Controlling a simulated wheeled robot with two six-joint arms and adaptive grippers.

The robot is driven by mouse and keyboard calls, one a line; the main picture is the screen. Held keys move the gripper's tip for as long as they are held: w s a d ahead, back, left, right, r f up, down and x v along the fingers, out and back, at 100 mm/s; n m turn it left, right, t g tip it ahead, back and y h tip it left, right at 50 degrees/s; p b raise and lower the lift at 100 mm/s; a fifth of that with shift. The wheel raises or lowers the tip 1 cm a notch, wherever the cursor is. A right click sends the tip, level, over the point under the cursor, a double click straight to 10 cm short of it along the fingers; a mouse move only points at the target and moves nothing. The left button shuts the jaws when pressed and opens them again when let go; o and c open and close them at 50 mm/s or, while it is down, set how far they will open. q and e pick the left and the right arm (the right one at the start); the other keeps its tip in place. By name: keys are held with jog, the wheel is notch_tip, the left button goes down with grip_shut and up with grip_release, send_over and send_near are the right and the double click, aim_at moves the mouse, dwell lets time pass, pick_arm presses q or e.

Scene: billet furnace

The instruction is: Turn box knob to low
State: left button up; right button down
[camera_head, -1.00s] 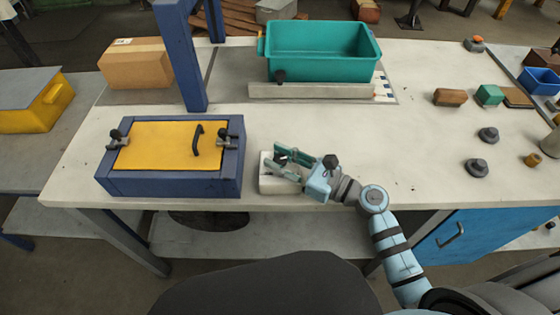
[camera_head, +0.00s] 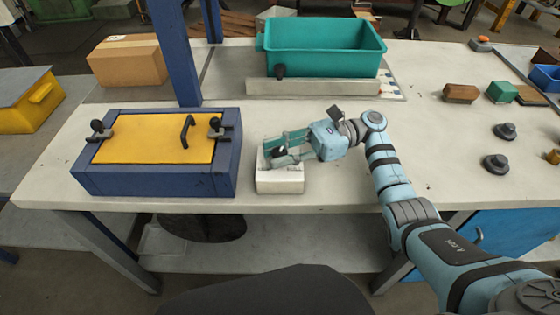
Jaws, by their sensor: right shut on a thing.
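A small white box (camera_head: 280,182) stands on the table's front part, right of the blue furnace box. Its knob, a small dark piece (camera_head: 278,151), shows only in part at the fingertips of my right gripper (camera_head: 275,152). The right gripper comes in from the right above the white box and is shut on the knob. The fingers hide most of the knob and the top of the box, so the knob's setting cannot be read. My left gripper is not in view.
The blue box with a yellow lid (camera_head: 157,150) and black handle stands close on the left. A teal bin (camera_head: 323,62) sits behind on a white platform (camera_head: 312,87). A cardboard box (camera_head: 128,62) is at the back left. Dark round knobs (camera_head: 495,164) lie at the right.

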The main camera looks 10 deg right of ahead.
aim_at(280, 152)
jog(key=shift+f+n+g+b, duration=0.15)
jog(key=shift+n+g+b, duration=0.65)
jog(key=shift+g+b, duration=0.3)
jog(key=shift+g, duration=0.3)
jog(key=c, duration=1.3)
grip_release()
notch_tip(280, 152, up, 10)
jog(key=shift+a+r, duration=0.1)
